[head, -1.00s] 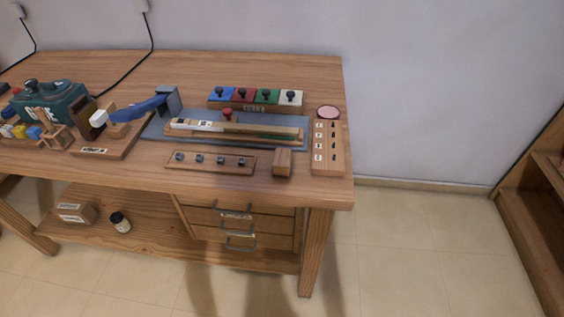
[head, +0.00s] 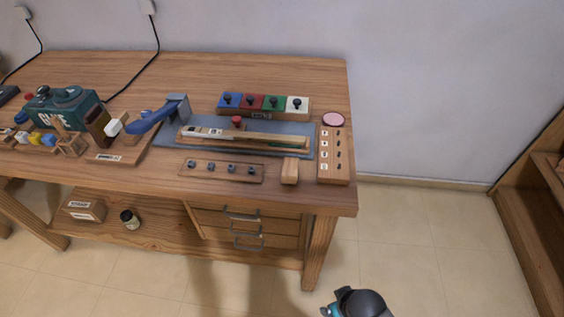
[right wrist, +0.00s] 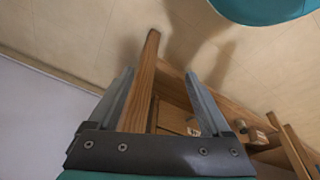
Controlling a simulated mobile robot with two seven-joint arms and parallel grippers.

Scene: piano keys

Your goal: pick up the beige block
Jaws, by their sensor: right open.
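A small tan wooden block (head: 290,171), the closest match to the beige block, sits near the front edge of the workbench in the head view. The bench's leg and drawers show beyond the fingers. In the head view only a dark part of my right arm shows at the bottom, below the bench. My left gripper is not in view.
The knobbed strip (head: 221,171) is left of the block and the labelled board (head: 333,155) right of it. Behind is a grey-blue mat (head: 300,131) with a long wooden piece. A row of coloured blocks (head: 263,104) stands farther back. Drawers (head: 246,228) hang under the bench.

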